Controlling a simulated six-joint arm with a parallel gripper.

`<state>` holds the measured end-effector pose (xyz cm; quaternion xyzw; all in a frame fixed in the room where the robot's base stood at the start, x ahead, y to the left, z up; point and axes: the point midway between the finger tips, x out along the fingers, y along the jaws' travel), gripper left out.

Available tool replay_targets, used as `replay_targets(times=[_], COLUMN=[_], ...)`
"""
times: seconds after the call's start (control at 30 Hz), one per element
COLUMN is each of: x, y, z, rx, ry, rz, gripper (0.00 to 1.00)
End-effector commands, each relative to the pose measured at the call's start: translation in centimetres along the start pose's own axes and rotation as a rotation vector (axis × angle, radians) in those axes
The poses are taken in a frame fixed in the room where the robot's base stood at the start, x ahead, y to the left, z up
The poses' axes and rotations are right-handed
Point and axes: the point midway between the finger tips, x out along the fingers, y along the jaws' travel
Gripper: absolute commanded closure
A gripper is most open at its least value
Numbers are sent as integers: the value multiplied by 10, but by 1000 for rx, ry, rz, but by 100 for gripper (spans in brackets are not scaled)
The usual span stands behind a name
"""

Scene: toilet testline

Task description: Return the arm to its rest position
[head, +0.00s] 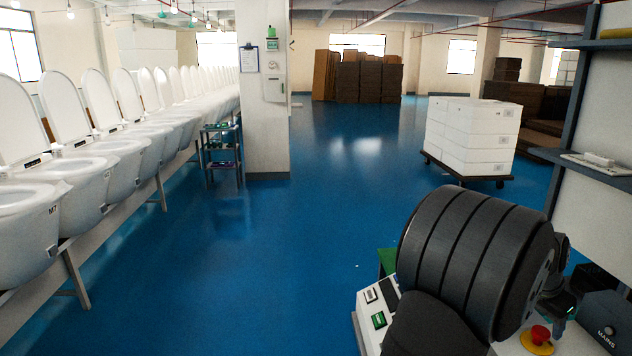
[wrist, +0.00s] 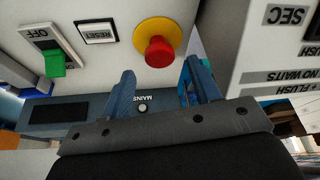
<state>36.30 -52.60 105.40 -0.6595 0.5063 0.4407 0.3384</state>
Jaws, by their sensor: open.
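My gripper (wrist: 160,90) shows in the wrist view with its two blue fingers spread apart and nothing between them. A red stop button (wrist: 158,51) on a yellow base lies beyond the fingertips, apart from them as far as I can tell. In the head view my dark arm fills the lower right, over the control bench. The same red button (head: 541,335) shows to the right of the arm there. The fingers cannot be made out clearly in the head view.
A green switch (wrist: 54,62) marked OFF and a RESET label (wrist: 97,33) are on the panel. A dark MAINS box (head: 606,322) stands at the right. Toilets (head: 62,178) line the left. A cart with white boxes (head: 472,137) stands behind. The blue floor (head: 320,220) is clear.

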Motion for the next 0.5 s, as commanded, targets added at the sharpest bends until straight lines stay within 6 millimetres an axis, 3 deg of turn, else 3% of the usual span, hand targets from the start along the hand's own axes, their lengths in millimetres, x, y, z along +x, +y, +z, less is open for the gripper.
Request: replay_targets(times=[0.5], x=[-106], y=[0], z=[-1], rx=[-1], ry=[5], rz=[-2], gripper=[43])
